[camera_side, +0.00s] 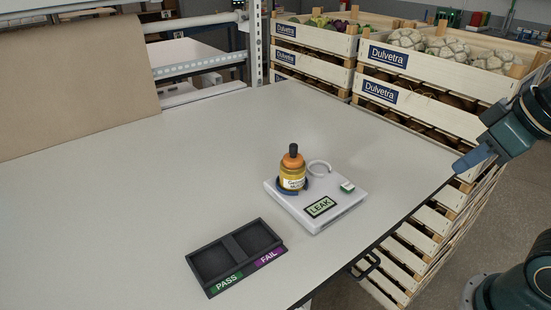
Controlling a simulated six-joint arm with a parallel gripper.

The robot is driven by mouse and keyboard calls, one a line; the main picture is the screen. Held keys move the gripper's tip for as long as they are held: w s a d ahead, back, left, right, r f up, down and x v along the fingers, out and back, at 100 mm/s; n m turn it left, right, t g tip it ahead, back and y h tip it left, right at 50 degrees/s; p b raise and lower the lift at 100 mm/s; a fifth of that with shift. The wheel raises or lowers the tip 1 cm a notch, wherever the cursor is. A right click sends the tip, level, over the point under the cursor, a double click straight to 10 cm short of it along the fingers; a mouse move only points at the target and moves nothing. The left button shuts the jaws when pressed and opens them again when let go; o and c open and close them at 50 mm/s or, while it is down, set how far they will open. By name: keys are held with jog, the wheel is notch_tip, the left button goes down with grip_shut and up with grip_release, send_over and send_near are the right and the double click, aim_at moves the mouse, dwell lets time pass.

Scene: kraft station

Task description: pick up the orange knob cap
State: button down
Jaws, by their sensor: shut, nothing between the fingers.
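The orange knob cap (292,151) sits on top of a small yellow bottle (292,177) with a white label. The bottle stands upright on a white device (338,215) that shows a green "LEAK" display. A dark blue ring or cradle is around the bottle's base. My gripper (458,168) is at the right, past the table's right edge, well apart from the bottle and cap. It is shut and empty.
A black two-compartment tray (228,237), marked PASS and FAIL, lies empty in front of the device. Stacked vegetable crates (430,90) line the table's far right side. The table's left is clear, with a brown board (70,85) behind.

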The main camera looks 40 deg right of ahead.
jog(key=c, duration=0.8)
grip_release()
jog(key=shift+c, duration=0.2)
notch_tip(320, 180, up, 7)
jog(key=m+g, duration=0.6)
jog(key=m, duration=1.5)
send_over(293, 144)
jog(key=shift+f, duration=0.15)
jog(key=shift+f, duration=0.15)
jog(key=shift+f, duration=4.15)
